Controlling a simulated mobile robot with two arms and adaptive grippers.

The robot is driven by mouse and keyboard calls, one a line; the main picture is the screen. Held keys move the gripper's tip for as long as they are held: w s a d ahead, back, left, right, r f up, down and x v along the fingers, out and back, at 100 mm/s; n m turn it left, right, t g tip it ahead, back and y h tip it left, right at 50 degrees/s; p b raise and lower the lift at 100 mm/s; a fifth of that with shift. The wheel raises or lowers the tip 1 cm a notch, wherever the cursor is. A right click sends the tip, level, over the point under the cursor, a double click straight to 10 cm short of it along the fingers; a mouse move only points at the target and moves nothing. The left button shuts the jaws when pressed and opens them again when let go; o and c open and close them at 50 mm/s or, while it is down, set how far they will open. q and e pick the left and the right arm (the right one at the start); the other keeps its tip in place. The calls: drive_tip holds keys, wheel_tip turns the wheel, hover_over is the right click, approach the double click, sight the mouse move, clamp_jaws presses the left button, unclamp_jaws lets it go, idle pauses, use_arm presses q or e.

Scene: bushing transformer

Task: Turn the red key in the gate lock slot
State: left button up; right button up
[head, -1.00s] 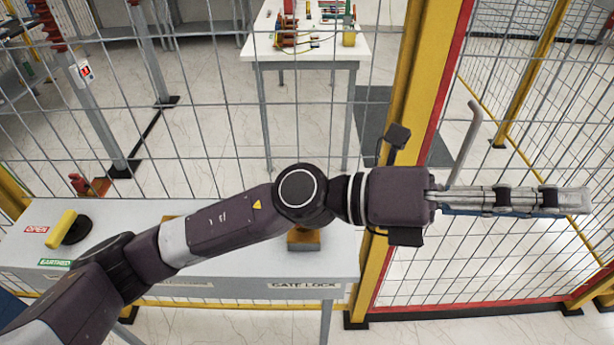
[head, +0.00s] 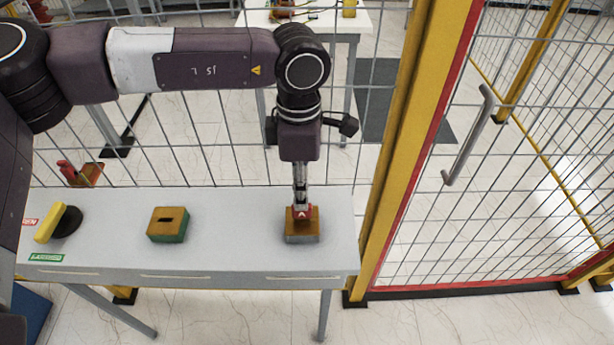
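The red key (head: 304,212) stands at the top of the gate lock block (head: 302,232), a brown-topped block with a grey base at the right end of the grey table. My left gripper (head: 301,204) points straight down over this block, with its fingertips at the key. The fingers look close together around the key, though the key is small and partly hidden by them. The slot under the key is hidden. My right gripper is not in view.
A second block with an empty dark slot (head: 168,224) sits mid-table. A yellow-handled switch (head: 58,224) is at the left. Wire mesh fencing stands behind the table; a yellow post (head: 400,150) and gate handle (head: 470,138) are to the right.

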sight(302, 216)
use_arm(q)
wheel_tip(302, 216, down, 5)
drive_tip(key=shift+s+r+p, duration=0.1)
drive_tip(key=shift+p, duration=0.7)
drive_tip(key=shift+f, duration=0.6)
clamp_jaws()
